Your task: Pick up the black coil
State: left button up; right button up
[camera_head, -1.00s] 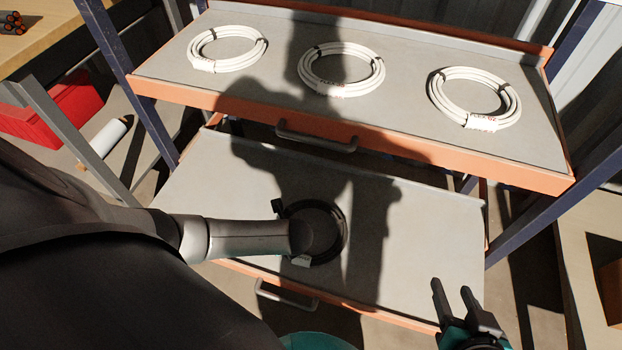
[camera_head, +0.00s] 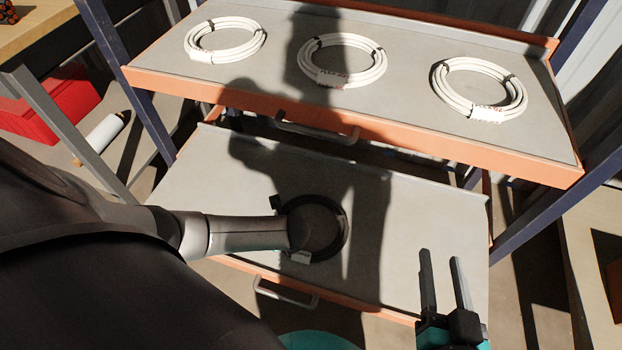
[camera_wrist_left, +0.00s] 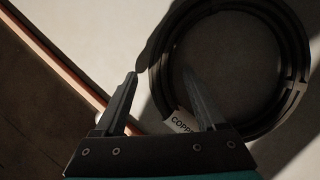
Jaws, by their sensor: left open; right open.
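The black coil (camera_head: 344,236) lies flat on the lower shelf (camera_head: 420,215), partly hidden by my left arm in the head view. In the left wrist view the coil (camera_wrist_left: 293,45) is a dark ring with a white tag reading "COPP". My left gripper (camera_wrist_left: 159,75) is open there. One finger overlaps the coil's near left part and the other is outside the ring; their height above it is unclear. The head view hides the left fingers. My right gripper (camera_head: 440,257) is open and empty at the lower shelf's front right.
Three white coils, at left (camera_head: 225,40), middle (camera_head: 342,61) and right (camera_head: 480,89), lie on the upper shelf (camera_head: 270,85). Blue rack posts (camera_head: 112,60) stand at the sides. A red box (camera_head: 50,105) is at left.

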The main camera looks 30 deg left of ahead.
pick_arm(q)
grip_shut()
dwell(0.5)
dwell(0.8)
